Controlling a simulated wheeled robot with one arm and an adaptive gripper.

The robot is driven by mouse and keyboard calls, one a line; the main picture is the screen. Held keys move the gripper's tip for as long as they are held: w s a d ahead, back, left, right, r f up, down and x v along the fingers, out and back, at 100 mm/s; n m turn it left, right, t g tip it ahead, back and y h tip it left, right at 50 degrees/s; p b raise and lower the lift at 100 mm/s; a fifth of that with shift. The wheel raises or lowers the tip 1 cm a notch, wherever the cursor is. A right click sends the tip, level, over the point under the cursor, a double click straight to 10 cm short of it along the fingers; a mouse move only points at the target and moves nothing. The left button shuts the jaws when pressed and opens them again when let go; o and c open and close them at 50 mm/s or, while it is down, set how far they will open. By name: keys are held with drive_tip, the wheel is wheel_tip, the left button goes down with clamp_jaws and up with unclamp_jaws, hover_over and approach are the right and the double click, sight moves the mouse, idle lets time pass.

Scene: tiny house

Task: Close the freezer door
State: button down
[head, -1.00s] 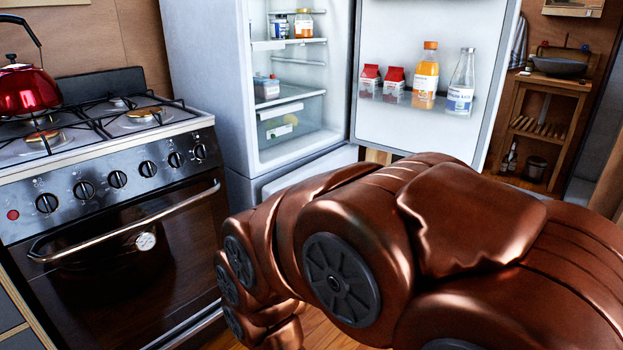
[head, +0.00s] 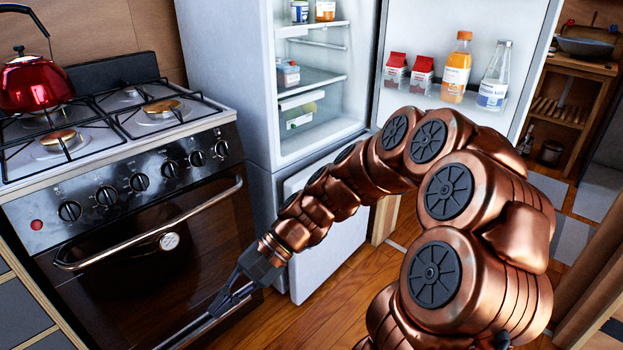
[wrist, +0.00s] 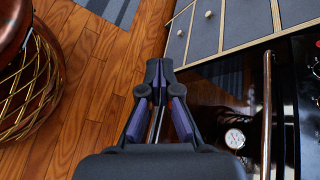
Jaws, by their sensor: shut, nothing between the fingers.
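The white fridge-freezer (head: 225,90) stands right of the stove. Its upper door (head: 415,30) is swung wide open to the right, with cartons and bottles on its shelf. Its lower door (head: 325,245) is a white panel under the open compartment, partly behind my arm; I cannot tell if it is fully shut. My gripper (head: 218,306) is low in front of the oven, left of the lower door and apart from it, pointing down and left. In the wrist view my gripper (wrist: 158,78) has its fingers together with nothing between them.
The stove (head: 130,190) with its oven handle (head: 150,235) is close beside my gripper, and a red kettle (head: 35,80) stands on it. Wooden floor (head: 340,285) is clear before the fridge. A wooden shelf (head: 560,115) stands at the right.

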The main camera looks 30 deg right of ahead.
drive_tip(key=w+d+r+m+t+y+p, duration=0.25)
drive_tip(key=w+d+m+t, duration=0.35)
drive_tip(key=w, duration=0.4)
drive_tip(key=m+t+h+p, duration=0.4)
drive_tip(key=m+t+h, duration=0.65)
drive_tip(key=m, duration=0.75)
approach(304, 182)
drive_tip(key=shift+t+y, duration=0.7)
drive_tip(key=shift+t, duration=0.05)
drive_tip(key=w, duration=0.1)
drive_tip(key=w+f+b, duration=0.1)
drive_tip(key=w, duration=0.1)
drive_tip(key=w+a+b, duration=0.1)
drive_tip(key=w, duration=0.1)
drive_tip(key=shift+f, duration=0.3)
drive_tip(key=shift+x, duration=0.9)
drive_tip(key=shift+w, duration=0.1)
